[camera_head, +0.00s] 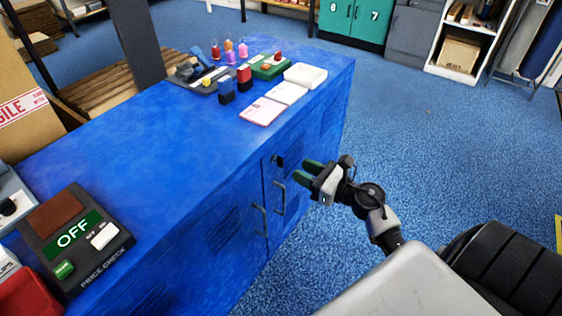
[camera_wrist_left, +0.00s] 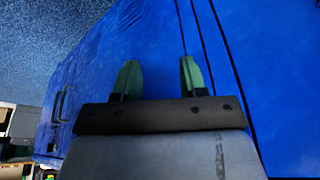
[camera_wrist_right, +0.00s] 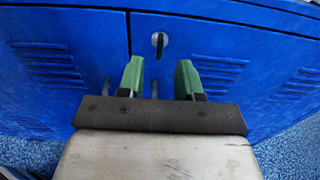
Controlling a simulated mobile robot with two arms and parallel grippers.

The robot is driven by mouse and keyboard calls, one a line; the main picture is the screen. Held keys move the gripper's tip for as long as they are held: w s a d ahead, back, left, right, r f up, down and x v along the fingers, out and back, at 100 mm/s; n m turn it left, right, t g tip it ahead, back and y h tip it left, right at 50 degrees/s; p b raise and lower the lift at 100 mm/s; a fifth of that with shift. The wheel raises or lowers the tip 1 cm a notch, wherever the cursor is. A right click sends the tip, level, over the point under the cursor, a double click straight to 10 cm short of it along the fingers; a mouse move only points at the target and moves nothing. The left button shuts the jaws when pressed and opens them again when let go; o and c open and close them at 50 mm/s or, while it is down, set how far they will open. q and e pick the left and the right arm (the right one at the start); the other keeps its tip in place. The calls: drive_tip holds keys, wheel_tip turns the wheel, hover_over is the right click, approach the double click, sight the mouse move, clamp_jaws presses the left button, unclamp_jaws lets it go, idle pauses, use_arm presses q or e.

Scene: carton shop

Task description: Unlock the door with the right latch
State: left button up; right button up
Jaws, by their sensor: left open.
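The blue counter's front has two doors, the left door (camera_head: 232,232) and the right door (camera_head: 298,200), with a vertical handle (camera_head: 279,199) on the right one. A small dark latch (camera_head: 278,161) sits above that handle; in the right wrist view it shows (camera_wrist_right: 159,40) as a dark knob on a pale plate, just right of the door seam. My right gripper (camera_head: 311,172) is open and empty, in front of the right door, apart from the latch. Its green fingers (camera_wrist_right: 160,78) point at the door below the latch. My left gripper (camera_wrist_left: 160,77) is open and empty, facing a blue panel.
The countertop (camera_head: 170,130) holds a price-check device (camera_head: 75,240) at the near left, and pink and white pads (camera_head: 263,111) with bottles (camera_head: 229,50) at the far end. Blue floor (camera_head: 430,130) right of the counter is clear. Another handle (camera_wrist_left: 60,105) shows left in the left wrist view.

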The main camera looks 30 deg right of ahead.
sight(281, 158)
drive_tip(key=x, duration=0.7)
drive_tip(key=shift+w, duration=0.25)
drive_tip(key=c, duration=0.6)
